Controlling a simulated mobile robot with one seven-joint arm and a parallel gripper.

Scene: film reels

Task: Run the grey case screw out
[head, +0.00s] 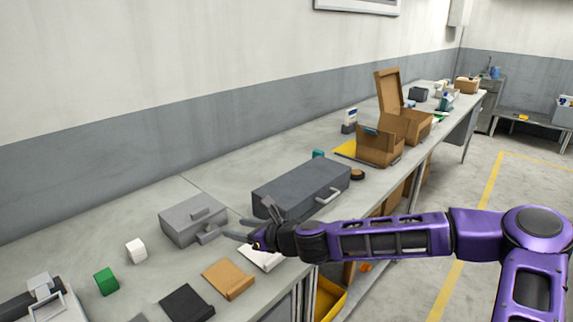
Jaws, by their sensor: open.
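A small light-grey case (180,226) with a handle on its lid sits on the long grey workbench, left of centre. A grey piece (207,237) sticks out low at its right front; I cannot tell if it is the screw. My gripper (236,229) is open, just right of this piece, with its fingers pointing left toward the case. It looks empty. Whether a finger touches the piece cannot be told from this view. A larger dark-grey case (290,186) with a pale front handle lies behind my gripper.
A white cube (136,250) and a green cube (106,281) stand left of the small case. A black flat piece (187,303), a tan one (228,279) and a white one (262,258) lie along the front edge. Open cardboard boxes (378,146) stand farther back. The wall bounds the bench behind.

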